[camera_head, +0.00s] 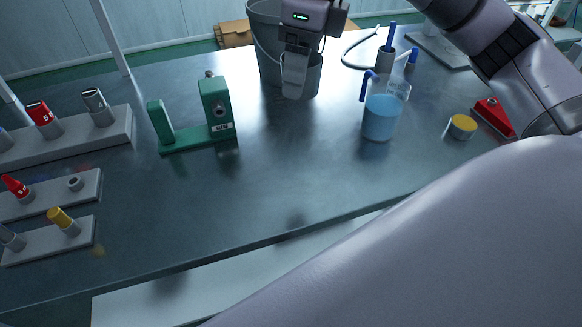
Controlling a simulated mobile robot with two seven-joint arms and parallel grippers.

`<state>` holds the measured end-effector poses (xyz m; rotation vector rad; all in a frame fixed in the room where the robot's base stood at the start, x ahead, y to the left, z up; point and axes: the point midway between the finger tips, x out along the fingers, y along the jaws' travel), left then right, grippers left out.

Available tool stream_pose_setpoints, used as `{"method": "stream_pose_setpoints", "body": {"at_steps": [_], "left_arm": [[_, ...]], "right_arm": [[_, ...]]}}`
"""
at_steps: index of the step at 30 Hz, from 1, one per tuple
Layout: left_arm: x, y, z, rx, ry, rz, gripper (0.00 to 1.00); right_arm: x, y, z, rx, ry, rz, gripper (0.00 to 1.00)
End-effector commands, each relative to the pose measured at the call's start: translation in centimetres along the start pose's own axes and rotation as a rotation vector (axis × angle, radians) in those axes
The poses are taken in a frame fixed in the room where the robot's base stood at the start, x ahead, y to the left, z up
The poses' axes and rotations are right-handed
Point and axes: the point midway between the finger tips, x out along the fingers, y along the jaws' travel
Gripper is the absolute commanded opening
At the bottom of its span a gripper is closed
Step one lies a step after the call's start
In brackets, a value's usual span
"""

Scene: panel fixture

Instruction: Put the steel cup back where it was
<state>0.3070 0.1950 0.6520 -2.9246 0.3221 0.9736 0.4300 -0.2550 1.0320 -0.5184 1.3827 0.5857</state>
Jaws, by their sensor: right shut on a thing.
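My right gripper (296,88) reaches in from the upper right to the back of the bench, its pale finger pointing down. It is shut on a grey steel cup (313,80), whose side shows beside the finger. The finger hides part of the cup, and I cannot tell whether its base touches the bench. A larger grey bucket (268,50) stands just behind and to the left of the cup, partly covered by it and by the gripper. My left gripper is not in view.
A green fixture (218,112) stands left of the cup. A beaker of blue liquid (381,115), a yellow-lidded jar (462,127) and a red block (492,118) are at right. Grey blocks with coloured knobs (65,140) line the left. The bench's front middle is clear.

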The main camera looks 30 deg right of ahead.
Motion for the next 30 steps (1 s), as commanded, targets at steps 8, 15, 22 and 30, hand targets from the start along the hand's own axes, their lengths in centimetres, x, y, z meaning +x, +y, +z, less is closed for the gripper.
{"method": "stream_pose_setpoints", "body": {"at_steps": [8,15,22,30], "left_arm": [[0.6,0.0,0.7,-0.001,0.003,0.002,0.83],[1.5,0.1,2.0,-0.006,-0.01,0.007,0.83],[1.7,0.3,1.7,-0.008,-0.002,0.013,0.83],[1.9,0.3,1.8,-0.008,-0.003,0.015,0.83]], "right_arm": [[-0.6,0.1,-0.7,0.163,0.002,-0.018,0.25],[4.1,0.1,-1.3,0.167,0.005,-0.015,0.25],[9.8,0.1,-2.1,0.168,0.006,-0.018,0.25],[14.0,0.1,-2.5,0.167,0.001,-0.018,0.25]]}}
